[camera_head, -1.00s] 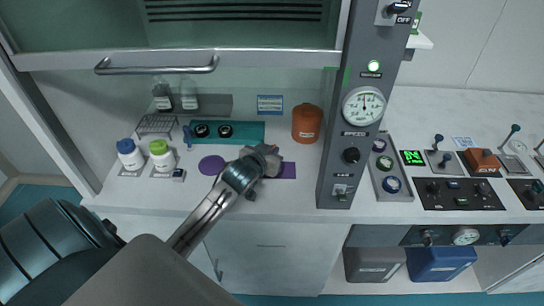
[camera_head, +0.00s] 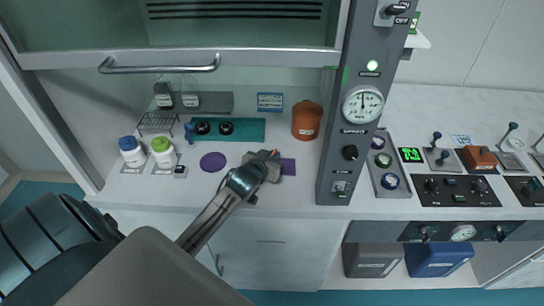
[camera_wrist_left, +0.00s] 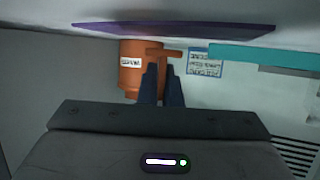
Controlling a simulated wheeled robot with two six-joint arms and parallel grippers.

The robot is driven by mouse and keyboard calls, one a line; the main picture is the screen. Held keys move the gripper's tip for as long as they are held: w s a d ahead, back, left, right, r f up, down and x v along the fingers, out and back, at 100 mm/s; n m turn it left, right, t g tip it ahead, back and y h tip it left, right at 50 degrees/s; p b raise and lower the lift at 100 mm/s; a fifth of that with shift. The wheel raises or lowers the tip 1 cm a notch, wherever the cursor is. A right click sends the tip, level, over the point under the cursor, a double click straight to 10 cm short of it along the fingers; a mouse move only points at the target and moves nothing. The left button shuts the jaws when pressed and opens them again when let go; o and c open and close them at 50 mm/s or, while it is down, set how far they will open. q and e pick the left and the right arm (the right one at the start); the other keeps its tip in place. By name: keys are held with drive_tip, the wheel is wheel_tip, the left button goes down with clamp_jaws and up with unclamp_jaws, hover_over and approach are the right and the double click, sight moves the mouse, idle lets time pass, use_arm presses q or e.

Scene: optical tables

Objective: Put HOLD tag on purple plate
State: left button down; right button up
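The purple plate (camera_head: 288,166) is a flat rectangle on the white bench, partly hidden behind my left gripper. It also shows as a thin purple slab across the top of the left wrist view (camera_wrist_left: 170,29). A gap shows between this piece and the plate. No lettering is readable on it. My right gripper is not in view.
Two white bottles, one capped green (camera_head: 163,152), stand left. A raised sash with handle (camera_head: 158,66) is above.

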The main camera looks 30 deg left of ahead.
use_arm(q)
drive_tip(key=c, duration=1.6)
unclamp_jaws()
drive_tip(key=shift+s+f, duration=0.3)
drive_tip(key=shift+f, duration=0.65)
drive_tip(key=shift+w+r, duration=0.15)
drive_tip(key=shift+r, duration=0.4)
drive_tip(key=v, duration=0.3)
drive_tip(key=b+v, duration=0.1)
drive_tip(key=v, duration=0.7)
drive_tip(key=shift+w+r+b, duration=0.15)
drive_tip(key=shift+r+b, duration=0.15)
drive_tip(key=shift+r, duration=0.05)
drive_tip(key=shift+s+r, duration=0.25)
drive_tip(key=shift+s, duration=0.2)
